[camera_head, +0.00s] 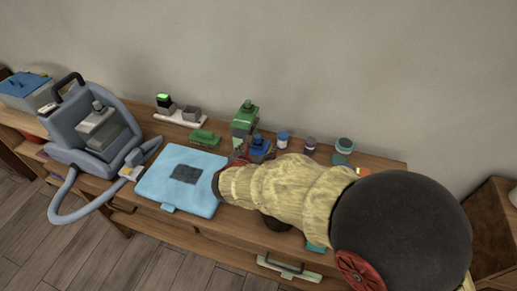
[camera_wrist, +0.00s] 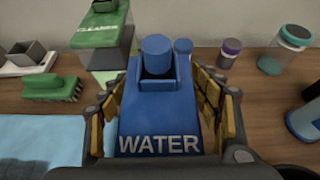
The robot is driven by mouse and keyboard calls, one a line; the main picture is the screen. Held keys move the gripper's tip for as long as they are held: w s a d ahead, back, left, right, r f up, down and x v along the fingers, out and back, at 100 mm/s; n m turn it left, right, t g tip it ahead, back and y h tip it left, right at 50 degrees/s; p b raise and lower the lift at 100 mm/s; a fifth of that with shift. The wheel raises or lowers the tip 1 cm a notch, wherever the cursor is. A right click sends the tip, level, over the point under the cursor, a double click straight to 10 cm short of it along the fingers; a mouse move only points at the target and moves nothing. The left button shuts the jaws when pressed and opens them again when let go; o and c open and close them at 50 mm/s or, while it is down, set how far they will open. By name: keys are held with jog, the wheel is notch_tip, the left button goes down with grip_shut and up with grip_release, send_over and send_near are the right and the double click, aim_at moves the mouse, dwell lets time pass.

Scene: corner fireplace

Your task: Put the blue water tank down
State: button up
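The blue water tank (camera_wrist: 155,110), marked "WATER" and topped with a round cap, sits between the two fingers of my gripper (camera_wrist: 162,115) in the wrist view. The fingers lie along both its sides, closed on it. In the head view only part of the blue tank (camera_head: 260,146) shows beyond my arm, and my gripper (camera_head: 238,160) is mostly hidden. The tank appears upright, over or on the wooden dresser top; I cannot tell whether its base touches the wood.
A green cleaner tank (camera_wrist: 103,45) stands just behind it. A green brush (camera_wrist: 52,87) and a light blue cloth (camera_head: 178,180) lie to the left. Small jars (camera_head: 310,145) stand to the right. A grey-blue cleaning machine (camera_head: 95,130) with a hose stands at the far left.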

jog(key=shift+o, duration=0.6)
jog(key=shift+r, duration=0.1)
jog(key=shift+s+a+r, duration=0.1)
jog(key=shift+s+r, duration=0.1)
jog(key=shift+s, duration=0.1)
jog(key=p+v, duration=0.5)
jog(key=v, duration=0.6)
jog(key=s+d+r+m+g+h, duration=0.1)
jog(key=s+d+r+m+g, duration=0.25)
jog(key=d+m, duration=0.55)
jog(key=s+d+r+m+g, duration=0.2)
jog(key=s+d+r+m, duration=0.25)
jog(key=d+m, duration=0.4)
jog(key=s+d+r+m+y, duration=0.1)
jog(key=s+r+m+y, duration=0.1)
jog(key=s+m, duration=0.4)
jog(key=s+d+r+m+y, duration=0.1)
jog(key=s+r+m+y, duration=0.2)
jog(key=s+m, duration=0.2)
jog(key=m, duration=0.3)
jog(key=shift+s+d+m, duration=0.35)
jog(key=shift+s+d, duration=0.05)
jog(key=shift+r+g, duration=0.1)
jog(key=shift+g, duration=0.15)
